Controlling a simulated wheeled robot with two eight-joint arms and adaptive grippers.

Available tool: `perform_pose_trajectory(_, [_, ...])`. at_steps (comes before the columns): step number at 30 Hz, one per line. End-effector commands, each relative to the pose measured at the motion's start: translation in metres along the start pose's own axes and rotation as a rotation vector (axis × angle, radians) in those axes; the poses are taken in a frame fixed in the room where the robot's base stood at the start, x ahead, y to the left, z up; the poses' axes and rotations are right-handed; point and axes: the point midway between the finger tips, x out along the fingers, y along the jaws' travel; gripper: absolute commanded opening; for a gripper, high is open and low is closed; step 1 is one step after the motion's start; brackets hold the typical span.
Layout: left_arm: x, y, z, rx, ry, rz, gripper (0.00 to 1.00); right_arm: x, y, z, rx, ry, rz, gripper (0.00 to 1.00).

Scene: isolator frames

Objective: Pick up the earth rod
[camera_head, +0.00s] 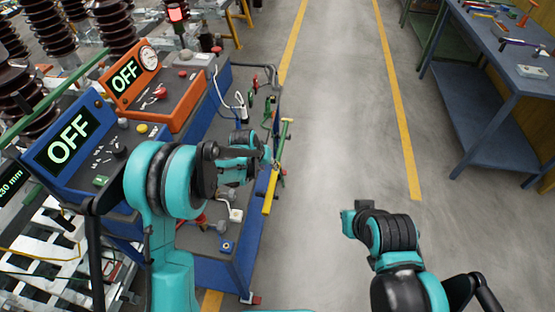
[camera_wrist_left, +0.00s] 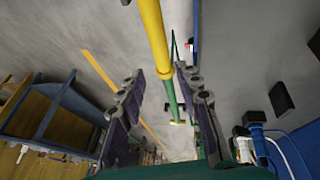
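The earth rod (camera_head: 270,191) is a long thin rod, yellow at one part and green at the other, upright along the right side of the blue cart. In the left wrist view the rod (camera_wrist_left: 153,35) runs between the two spread fingers of my left gripper (camera_wrist_left: 165,82). The fingers are open, with visible space on either side of the rod; I cannot tell how deep it sits between them. In the head view my left gripper (camera_head: 264,160) is beside the rod, partly hidden by its wrist. My right arm's end (camera_head: 352,220) is over the floor, its fingers unclear.
The blue cart (camera_head: 245,262) carries an orange OFF box (camera_head: 190,86) and a blue OFF box (camera_head: 98,150), with cables and small parts around. A blue workbench (camera_head: 480,75) with tools stands at the right. The grey floor (camera_head: 335,120) between is clear.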

Motion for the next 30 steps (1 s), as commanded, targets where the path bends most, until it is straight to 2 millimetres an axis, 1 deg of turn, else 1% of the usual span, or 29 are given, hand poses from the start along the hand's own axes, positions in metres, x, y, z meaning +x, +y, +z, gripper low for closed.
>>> perform_pose_trajectory(1, [0.008, 0.001, 0.000, 0.001, -0.003, 0.004, 0.34, 0.000, 0.000, 0.000, 0.000, 0.000, 0.000, 0.00])
perform_pose_trajectory(9, [0.039, 0.001, 0.001, 0.003, -0.007, 0.007, 0.34, 0.007, 0.000, 0.006, 0.000, 0.000, 0.000, 0.00])
perform_pose_trajectory(14, [0.052, 0.000, 0.001, 0.003, -0.007, 0.007, 0.34, 0.013, 0.000, 0.009, 0.000, 0.000, 0.000, 0.00])
perform_pose_trajectory(18, [0.075, -0.003, 0.001, 0.003, -0.007, 0.007, 0.34, 0.022, 0.000, 0.016, 0.000, 0.000, 0.000, 0.00])
perform_pose_trajectory(21, [0.089, -0.002, 0.001, 0.004, -0.007, 0.007, 0.34, 0.026, 0.000, 0.019, 0.000, 0.000, 0.000, 0.00])
perform_pose_trajectory(24, [0.094, -0.002, 0.000, 0.003, -0.006, 0.006, 0.34, 0.027, 0.000, 0.019, 0.000, 0.000, 0.000, 0.00])
perform_pose_trajectory(29, [0.092, -0.002, 0.000, 0.003, -0.006, 0.006, 0.34, 0.026, 0.000, 0.019, 0.000, 0.000, 0.000, 0.00])
perform_pose_trajectory(30, [0.092, -0.002, 0.000, 0.003, -0.006, 0.006, 0.26, 0.026, 0.000, 0.018, 0.000, 0.000, 0.000, 0.00])
